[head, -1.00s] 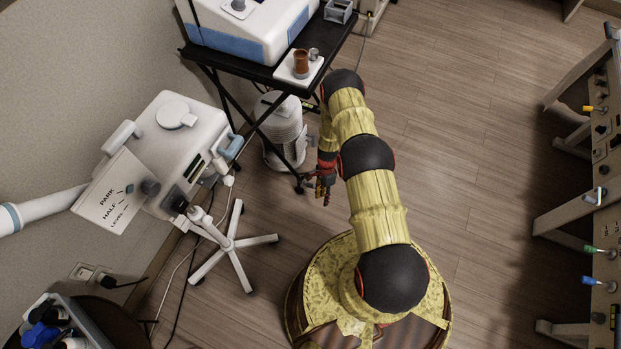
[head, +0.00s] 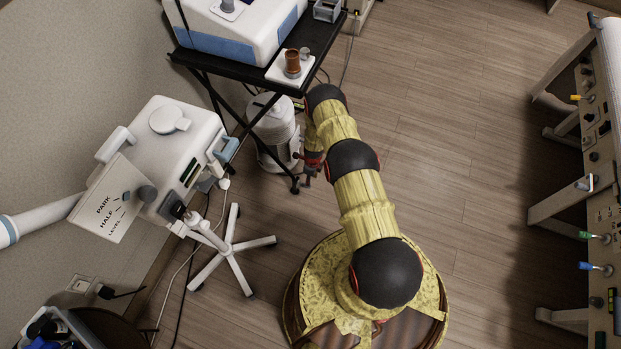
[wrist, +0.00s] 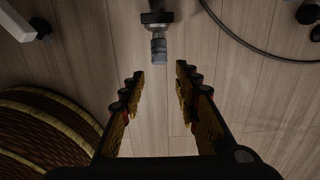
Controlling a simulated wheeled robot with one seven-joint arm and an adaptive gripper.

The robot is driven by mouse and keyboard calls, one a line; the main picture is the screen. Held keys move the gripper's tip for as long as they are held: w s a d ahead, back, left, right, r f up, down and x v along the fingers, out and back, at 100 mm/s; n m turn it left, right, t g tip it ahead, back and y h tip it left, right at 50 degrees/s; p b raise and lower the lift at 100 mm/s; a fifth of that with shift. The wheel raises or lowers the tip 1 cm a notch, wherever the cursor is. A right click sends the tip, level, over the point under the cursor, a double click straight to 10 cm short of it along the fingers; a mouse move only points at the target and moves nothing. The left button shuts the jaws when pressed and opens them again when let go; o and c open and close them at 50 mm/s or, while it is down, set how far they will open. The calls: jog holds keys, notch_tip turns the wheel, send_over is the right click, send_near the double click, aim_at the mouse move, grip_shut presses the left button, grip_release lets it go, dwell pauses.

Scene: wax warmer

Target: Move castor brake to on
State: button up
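In the wrist view a short lever-like part with a grey ribbed tip (wrist: 159,47) sticks out from a dark mount at the top centre. It may be the castor brake, but no label shows. My gripper (wrist: 159,76) is open, with its two yellow and black fingers spread. The grey tip lies ahead of the fingertips, roughly centred in the gap and apart from both. Nothing is held. In the head view my gripper (head: 308,175) is low beside the white canister (head: 275,130), its fingers too small to make out.
A white unit (head: 175,145) stands on a star-shaped base (head: 232,250) at left. A black folding stand (head: 240,70) carries a white and blue machine (head: 240,25). A panel bench (head: 597,200) lines the right. A dark cable (wrist: 250,47) crosses the floor. The middle floor is open.

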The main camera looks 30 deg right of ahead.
jog(key=shift+w+a+f+b, duration=0.1)
jog(key=shift+f+b, duration=0.75)
jog(key=shift+f, duration=1.1)
jog(key=shift+w+a+f+b, duration=0.1)
jog(key=shift+f+b, duration=0.75)
jog(key=shift+f, duration=1.05)
jog(key=shift+s+f, duration=0.1)
jog(key=shift+f, duration=0.1)
jog(key=shift+c, duration=0.9)
grip_shut()
